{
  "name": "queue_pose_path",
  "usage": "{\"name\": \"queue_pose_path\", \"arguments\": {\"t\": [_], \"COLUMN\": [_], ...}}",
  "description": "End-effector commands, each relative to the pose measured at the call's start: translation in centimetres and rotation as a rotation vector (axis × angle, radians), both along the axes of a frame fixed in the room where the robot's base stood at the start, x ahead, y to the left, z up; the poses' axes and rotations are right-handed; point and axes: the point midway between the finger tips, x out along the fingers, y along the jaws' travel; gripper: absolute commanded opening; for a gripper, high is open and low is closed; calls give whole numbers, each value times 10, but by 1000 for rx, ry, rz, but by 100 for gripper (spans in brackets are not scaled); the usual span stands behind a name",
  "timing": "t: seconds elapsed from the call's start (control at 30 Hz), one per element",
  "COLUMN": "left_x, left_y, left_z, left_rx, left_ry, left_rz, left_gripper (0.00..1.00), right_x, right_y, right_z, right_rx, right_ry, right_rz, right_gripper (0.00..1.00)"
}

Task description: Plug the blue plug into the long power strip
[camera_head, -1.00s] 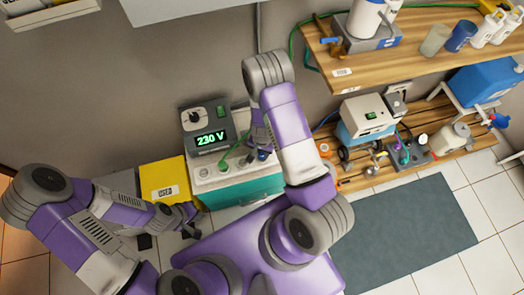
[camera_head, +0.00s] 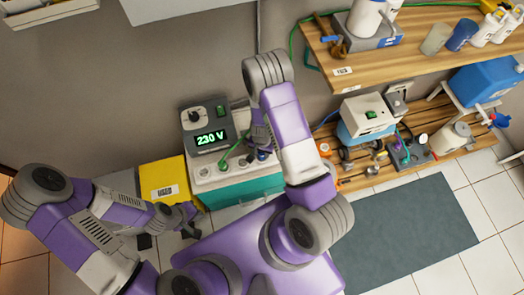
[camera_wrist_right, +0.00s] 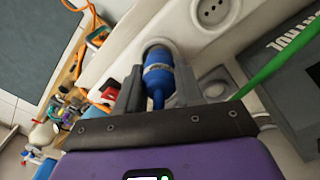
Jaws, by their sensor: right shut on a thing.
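The long power strip (camera_head: 208,171) is white and lies along the top of a teal-fronted unit in the head view; its face and a free round socket (camera_wrist_right: 212,12) show in the right wrist view. My right gripper (camera_wrist_right: 158,92) is shut on the blue plug (camera_wrist_right: 158,76). The plug points at the strip, its front end at or very near the strip's face; I cannot tell how deep it sits. In the head view my right gripper (camera_head: 262,148) is over the strip's right part. My left gripper (camera_head: 189,220) looks open and empty, low and left of the strip.
A green cable (camera_wrist_right: 272,68) runs to the strip beside my right gripper. A grey meter reading 230 V (camera_head: 210,139) stands behind the strip. A yellow box (camera_head: 164,181) is at left. A wooden shelf with several devices (camera_head: 360,180) is at right.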

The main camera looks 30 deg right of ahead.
Motion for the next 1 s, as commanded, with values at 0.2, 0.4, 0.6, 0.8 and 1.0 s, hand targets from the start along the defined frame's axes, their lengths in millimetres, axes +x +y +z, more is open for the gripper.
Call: {"name": "queue_pose_path", "arguments": {"t": [0.2, 0.4, 0.6, 0.8, 1.0], "left_x": [0, 0, 0, 0, 0], "left_y": [0, 0, 0, 0, 0], "left_z": [-4, -7, -10, -11, -11], "left_rx": [0, 0, 0, 0, 0], "left_ry": [0, 0, 0, 0, 0], "left_rz": [0, 0, 0, 0, 0], "left_gripper": [0, 0, 0, 0, 0], "right_x": [0, 0, 0, 0, 0], "right_y": [0, 0, 0, 0, 0], "right_z": [-5, -8, -12, -14, -14], "right_rx": [0, 0, 0, 0, 0], "right_ry": [0, 0, 0, 0, 0], "right_rz": [0, 0, 0, 0, 0], "right_gripper": [5, 5, 5, 5, 55]}}
